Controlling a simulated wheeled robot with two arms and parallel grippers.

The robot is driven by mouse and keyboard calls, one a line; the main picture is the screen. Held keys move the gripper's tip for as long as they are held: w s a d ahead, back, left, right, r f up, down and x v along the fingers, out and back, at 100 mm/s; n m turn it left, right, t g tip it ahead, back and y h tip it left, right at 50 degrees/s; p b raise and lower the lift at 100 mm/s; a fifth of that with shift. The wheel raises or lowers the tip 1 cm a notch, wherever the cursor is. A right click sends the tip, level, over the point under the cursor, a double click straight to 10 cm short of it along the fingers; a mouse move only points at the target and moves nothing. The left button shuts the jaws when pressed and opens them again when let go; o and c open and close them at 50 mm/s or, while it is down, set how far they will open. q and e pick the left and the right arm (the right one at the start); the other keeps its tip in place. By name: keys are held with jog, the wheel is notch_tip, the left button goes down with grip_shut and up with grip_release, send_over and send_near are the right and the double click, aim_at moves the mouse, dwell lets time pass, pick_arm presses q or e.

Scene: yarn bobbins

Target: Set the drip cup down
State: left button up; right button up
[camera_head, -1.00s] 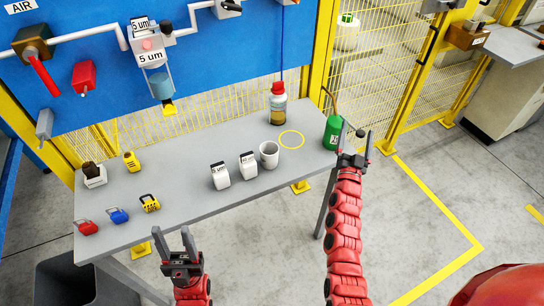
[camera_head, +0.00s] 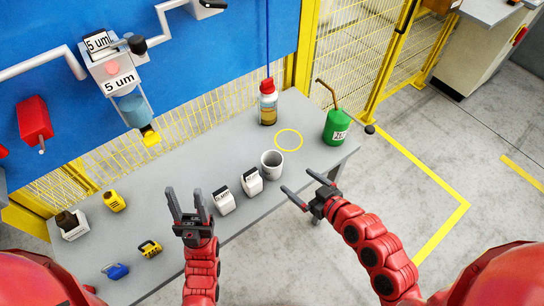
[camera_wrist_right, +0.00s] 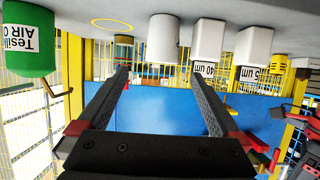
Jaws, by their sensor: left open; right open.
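The drip cup appears to be the pale grey, open-topped cup (camera_head: 272,165). It stands upright on the table, right of two white cartons and below the empty yellow ring (camera_head: 288,140). In the right wrist view, which looks upside down, the cup (camera_wrist_right: 163,38) shows beyond and between my fingers. My right gripper (camera_head: 300,184) is open and empty, to the right of and in front of the cup, apart from it. My left gripper (camera_head: 185,197) is open and empty near the front edge, left of the cartons.
White cartons (camera_head: 224,203) stand beside the cup. A red-capped bottle (camera_head: 268,108) and green oil can (camera_head: 338,127) stand behind and right. Padlocks (camera_head: 149,249) lie at the table's left. A filter unit (camera_head: 119,82) hangs on the blue panel. The ring area is clear.

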jog(key=b, duration=0.2)
send_near(267, 158)
jog(key=x, duration=0.4)
jog(key=shift+f, duration=0.25)
jog(key=shift+w+a+f, duration=0.2)
jog(key=shift+w+f, duration=0.05)
jog(key=shift+w, duration=0.15)
jog(key=shift+w+a, duration=0.25)
jog(key=x, duration=0.3)
jog(key=shift+w+a, duration=0.15)
jog(key=shift+a, duration=0.05)
jog(key=shift+w+a+f, duration=0.25)
jog(key=shift+w+f, duration=0.1)
jog(key=shift+r, duration=0.1)
jog(key=c, duration=1.3)
jog(key=shift+r, duration=0.1)
